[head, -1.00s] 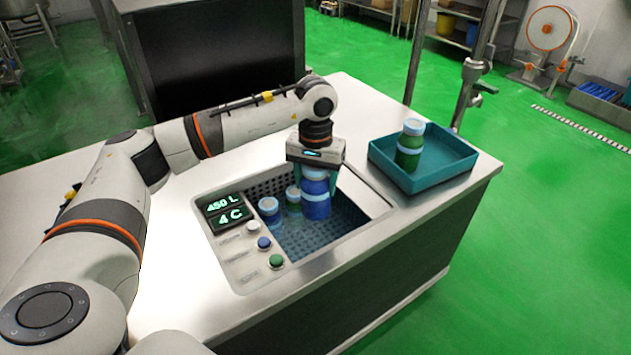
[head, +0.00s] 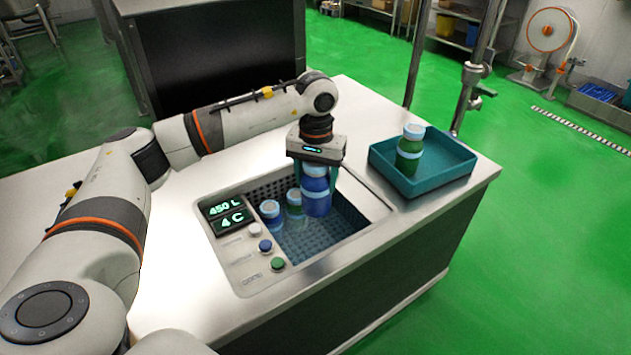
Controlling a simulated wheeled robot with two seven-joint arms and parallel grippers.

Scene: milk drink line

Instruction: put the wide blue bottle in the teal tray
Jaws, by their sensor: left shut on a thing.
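My left gripper (head: 317,172) points down over the sunken basin and is shut on a wide blue bottle (head: 316,203) with a light blue band. The bottle hangs upright, above the basin floor. The gripper hides the top of the bottle. The teal tray (head: 446,182) stands on the counter to the right of the basin. A green bottle (head: 409,152) with a light blue cap stands upright in its left part. My right gripper is out of view.
A panel with displays (head: 226,212) and buttons lies left of the basin. Bare counter (head: 375,180) separates basin and tray. A metal post (head: 474,75) rises behind the tray.

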